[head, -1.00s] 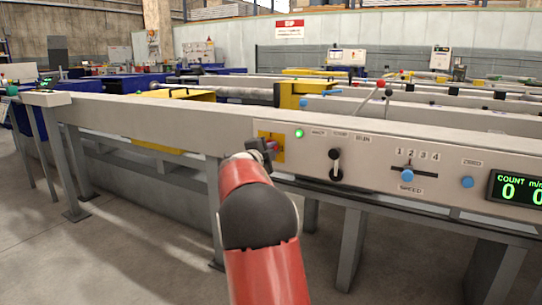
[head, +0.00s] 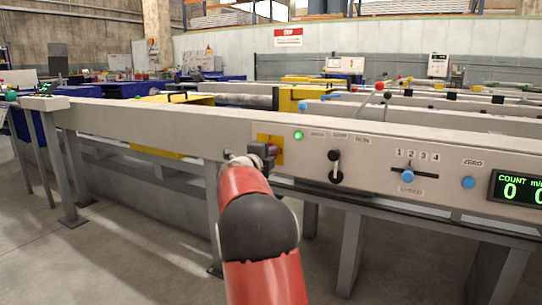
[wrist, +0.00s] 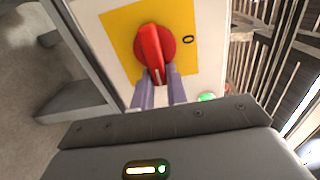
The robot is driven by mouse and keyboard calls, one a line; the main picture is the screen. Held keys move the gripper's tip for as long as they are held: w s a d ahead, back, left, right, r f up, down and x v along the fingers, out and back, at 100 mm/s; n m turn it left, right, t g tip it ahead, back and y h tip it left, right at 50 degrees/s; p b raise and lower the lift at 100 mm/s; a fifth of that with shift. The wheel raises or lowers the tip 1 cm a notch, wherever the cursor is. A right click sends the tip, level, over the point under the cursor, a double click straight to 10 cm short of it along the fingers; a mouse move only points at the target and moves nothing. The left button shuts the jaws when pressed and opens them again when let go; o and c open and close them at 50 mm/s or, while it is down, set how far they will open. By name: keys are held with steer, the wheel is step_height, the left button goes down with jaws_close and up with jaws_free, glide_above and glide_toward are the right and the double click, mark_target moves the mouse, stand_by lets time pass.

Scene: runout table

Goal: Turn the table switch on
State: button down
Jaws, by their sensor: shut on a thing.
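The table switch is a red rotary knob (wrist: 152,46) on a yellow plate (wrist: 115,31) in the wrist view. The yellow plate also shows on the front panel in the head view (head: 278,150), largely behind my gripper (head: 266,153). In the wrist view the two fingers of my gripper (wrist: 160,82) are shut on the knob's lower end, one on each side. A pale line on the knob points down between the fingers. A "0" mark is on the plate, right of the knob. The green lamp (head: 298,135) beside the plate is lit; it also shows in the wrist view (wrist: 207,97).
Right along the panel are a black lever (head: 335,166), a blue speed slider (head: 407,176), a blue zero button (head: 468,182) and a count display (head: 516,188) reading zeros. The table's legs stand below. The floor at left is clear.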

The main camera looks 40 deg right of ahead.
steer(key=c, duration=1.4)
jaws_free()
steer(key=v, duration=0.7)
steer(key=shift+s+a, duration=0.15)
steer(key=shift+a, duration=0.2)
steer(key=shift+f, duration=0.1)
